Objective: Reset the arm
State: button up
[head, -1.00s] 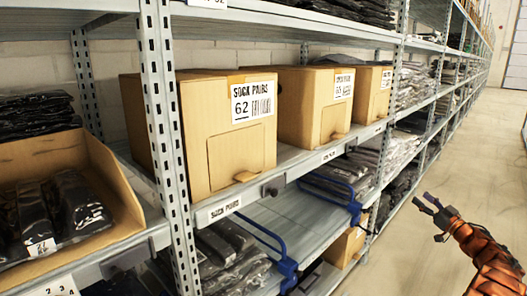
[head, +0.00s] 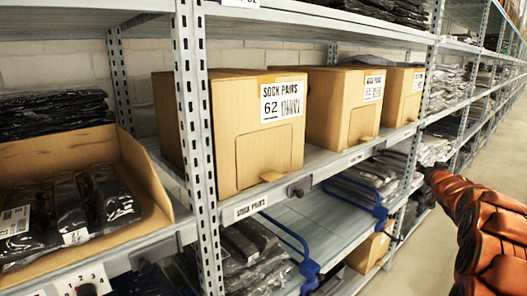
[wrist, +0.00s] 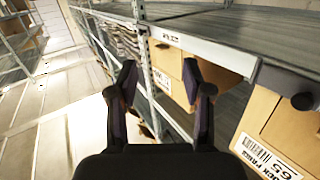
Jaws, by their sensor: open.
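My gripper (wrist: 160,70) is open in the wrist view, its two dark fingers spread apart with nothing between them. In the head view my orange-sleeved arm (head: 485,225) reaches up from the right edge. Its dark end lies in front of the shelf rack's right part, and the fingers cannot be made out there. In the wrist view a sock box labelled 65 (wrist: 270,145) is at the lower right, and another cardboard box (wrist: 180,75) shows behind the right finger. Neither is held.
A sock box labelled 62 (head: 240,140) and two more boxes stand on the middle shelf (head: 340,158). An open carton (head: 150,180) of black packets is at left. The aisle floor (head: 425,265) at right is clear.

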jog(key=s+a+f+g+y, duration=0.1)
jog(key=s+a+f+g, duration=0.35)
jog(key=s+a, duration=0.65)
jog(key=s+a+f+g+y, duration=0.1)
jog(key=s+a+f+g, duration=0.35)
jog(key=s+a, duration=0.65)
jog(key=s+a+f+n+g+y, duration=0.1)
jog(key=s+a+f+g, duration=0.15)
jog(key=s+a, duration=0.7)
jog(key=s+a+f+n+g+y, duration=0.15)
jog(key=s+g, duration=0.25)
jog(key=s, duration=1.2)
jog(key=s+a+f+n+g+y, duration=0.1)
jog(key=s+a+f+n+g, duration=0.15)
jog(key=s+a, duration=0.7)
jog(key=s+d+r+p, duration=0.1)
jog(key=s+r+p, duration=0.1)
jog(key=r+p, duration=0.9)
jog(key=s+d+r+m+p, duration=0.1)
jog(key=s+d+r+p, duration=0.1)
jog(key=r+p, duration=0.9)
jog(key=shift+s+d+r, duration=0.25)
jog(key=shift+s+r, duration=0.4)
jog(key=shift+s, duration=0.2)
